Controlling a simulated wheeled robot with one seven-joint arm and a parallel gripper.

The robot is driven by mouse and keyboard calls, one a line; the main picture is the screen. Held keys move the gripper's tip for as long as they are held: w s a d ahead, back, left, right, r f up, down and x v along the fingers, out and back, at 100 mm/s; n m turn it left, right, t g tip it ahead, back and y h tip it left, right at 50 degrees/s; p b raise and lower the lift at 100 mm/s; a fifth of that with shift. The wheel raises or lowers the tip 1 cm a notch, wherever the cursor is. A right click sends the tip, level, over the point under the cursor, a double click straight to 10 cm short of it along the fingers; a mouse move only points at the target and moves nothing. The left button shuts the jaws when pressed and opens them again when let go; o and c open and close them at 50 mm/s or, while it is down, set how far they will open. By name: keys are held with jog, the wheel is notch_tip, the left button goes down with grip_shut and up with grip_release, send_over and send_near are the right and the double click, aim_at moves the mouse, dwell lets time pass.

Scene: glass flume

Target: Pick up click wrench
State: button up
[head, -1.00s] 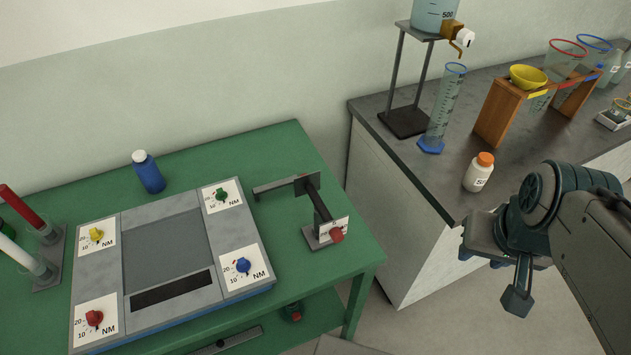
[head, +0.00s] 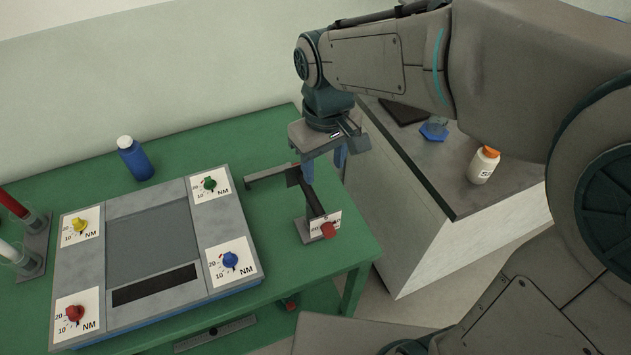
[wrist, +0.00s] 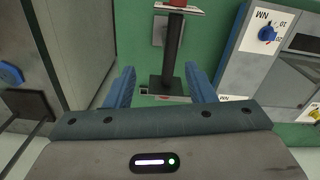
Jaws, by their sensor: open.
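What looks like the click wrench (head: 314,203) is a dark bar with a red end (head: 328,230), by a white label card, on a small grey stand at the right of the green table. In the wrist view the dark bar (wrist: 174,50) runs up the picture between my fingers. My gripper (head: 323,168) is open and empty, with blue fingers pointing down, above the wrench's far end. In the wrist view my gripper (wrist: 160,74) has one finger on each side of the bar, apart from it. Its height above the bar is hard to tell.
A grey bracket arm (head: 268,179) reaches left from the stand. A grey panel with coloured knobs (head: 150,240) fills the table's middle, with a blue bottle (head: 135,160) behind it. A grey bench (head: 440,180) with an orange-capped bottle (head: 483,166) stands to the right.

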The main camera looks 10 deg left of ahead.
aim_at(311, 196)
jog(key=shift+a+f+n, duration=0.25)
jog(key=shift+a+n, duration=0.15)
jog(key=shift+a, duration=0.55)
jog(key=shift+a+f, duration=0.25)
jog(key=shift+a, duration=0.1)
notch_tip(311, 196, down, 8)
jog(key=shift+f, duration=0.15)
jog(key=shift+w+d+f+p, duration=0.15)
jog(key=shift+f+p, duration=0.3)
jog(key=shift+f, duration=2.15)
jog(key=shift+r, duration=0.1)
grip_shut()
